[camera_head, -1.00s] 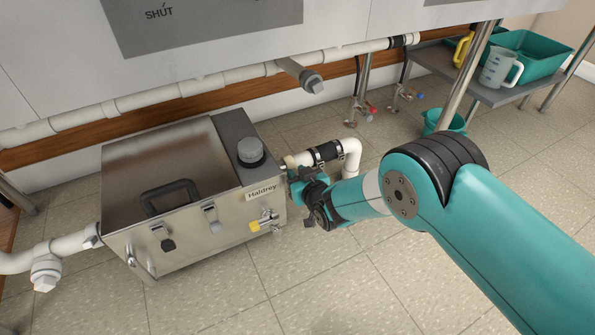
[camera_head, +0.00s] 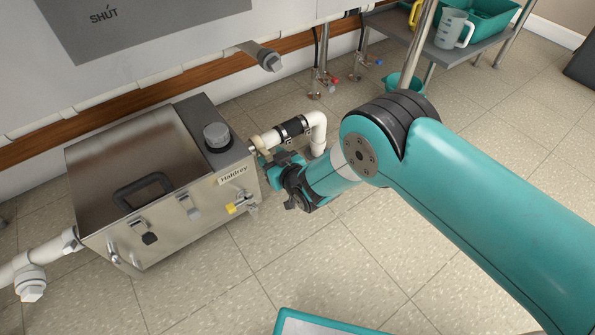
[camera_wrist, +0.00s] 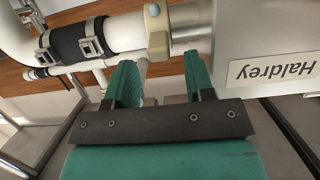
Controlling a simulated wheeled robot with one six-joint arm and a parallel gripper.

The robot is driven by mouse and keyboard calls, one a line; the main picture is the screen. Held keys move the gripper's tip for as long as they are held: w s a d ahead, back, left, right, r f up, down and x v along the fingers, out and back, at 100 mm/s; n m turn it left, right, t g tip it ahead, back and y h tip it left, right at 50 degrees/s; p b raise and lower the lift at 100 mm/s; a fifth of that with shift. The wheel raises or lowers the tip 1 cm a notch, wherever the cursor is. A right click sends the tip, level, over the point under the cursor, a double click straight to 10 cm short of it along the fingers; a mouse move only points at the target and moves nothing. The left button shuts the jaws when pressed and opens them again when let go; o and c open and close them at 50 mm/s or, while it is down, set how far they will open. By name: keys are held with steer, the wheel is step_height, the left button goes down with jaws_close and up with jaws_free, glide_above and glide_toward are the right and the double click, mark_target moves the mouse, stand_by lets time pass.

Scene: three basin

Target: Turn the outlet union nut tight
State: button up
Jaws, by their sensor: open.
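The outlet union nut is a beige ring (camera_wrist: 158,38) with a lug on the outlet pipe, right beside the steel box marked Haldrey (camera_wrist: 260,30). In the head view the nut (camera_head: 257,143) shows small at the box's right side. My gripper (camera_wrist: 160,62) is open, its two teal fingers apart and pointing toward the nut. The nut lies just beyond the fingertips, roughly between them in the wrist view; contact cannot be told. In the head view my gripper (camera_head: 270,165) is close below the nut, partly hidden by my wrist.
The white outlet pipe (camera_head: 317,125) carries a black clamped sleeve (camera_head: 293,127) and bends down beside my gripper. A yellow-handled valve (camera_head: 240,205) sticks out of the box front below. A shelf (camera_head: 440,45) with a jug and tub stands behind right.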

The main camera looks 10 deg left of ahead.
steer(key=p+v, duration=1.4)
steer(key=p, duration=0.4)
steer(key=shift+c, duration=0.2)
